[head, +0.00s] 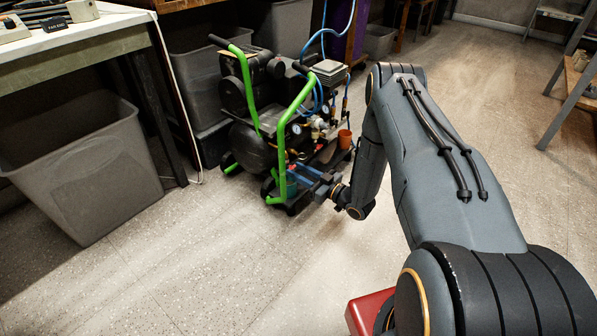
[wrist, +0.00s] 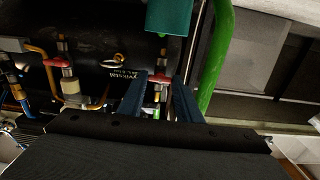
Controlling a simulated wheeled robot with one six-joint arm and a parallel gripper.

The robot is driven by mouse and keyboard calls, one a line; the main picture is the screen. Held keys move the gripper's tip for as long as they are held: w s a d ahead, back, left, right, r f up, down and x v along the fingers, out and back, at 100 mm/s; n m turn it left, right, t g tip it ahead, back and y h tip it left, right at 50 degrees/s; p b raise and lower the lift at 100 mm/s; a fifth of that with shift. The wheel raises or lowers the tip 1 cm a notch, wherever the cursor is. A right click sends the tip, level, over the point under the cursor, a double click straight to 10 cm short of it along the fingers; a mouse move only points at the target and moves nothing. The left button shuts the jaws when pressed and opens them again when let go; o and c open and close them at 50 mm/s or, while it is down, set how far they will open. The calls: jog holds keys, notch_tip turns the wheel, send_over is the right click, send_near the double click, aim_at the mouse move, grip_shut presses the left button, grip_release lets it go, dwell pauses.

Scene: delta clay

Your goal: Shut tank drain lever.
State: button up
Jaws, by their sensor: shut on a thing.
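The air compressor's black tank (head: 250,147) lies low between green tube handles. My gripper (head: 308,178) reaches in from the right at the tank's near end, close to the floor. In the wrist view the blue fingers of my gripper (wrist: 160,88) stand on either side of a small drain fitting with a red part and pale metal, the tank drain lever (wrist: 158,84), under the dark tank (wrist: 110,52). The fingers are closed on it. The lever's lower part is partly hidden by the fingers, so its exact angle cannot be told.
A green handle tube (wrist: 216,55) runs close right of the fingers, and a teal cylinder (wrist: 170,17) is just above. Brass piping (wrist: 50,70) lies left. A grey bin (head: 85,165) stands left; open floor lies in front.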

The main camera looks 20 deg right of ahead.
jog(key=o, duration=1)
jog(key=shift+o, duration=0.2)
jog(key=p+v, duration=0.2)
jog(key=v, duration=0.5)
jog(key=shift+s+d+p, duration=0.2)
jog(key=shift+s+p, duration=0.15)
jog(key=shift+p, duration=0.05)
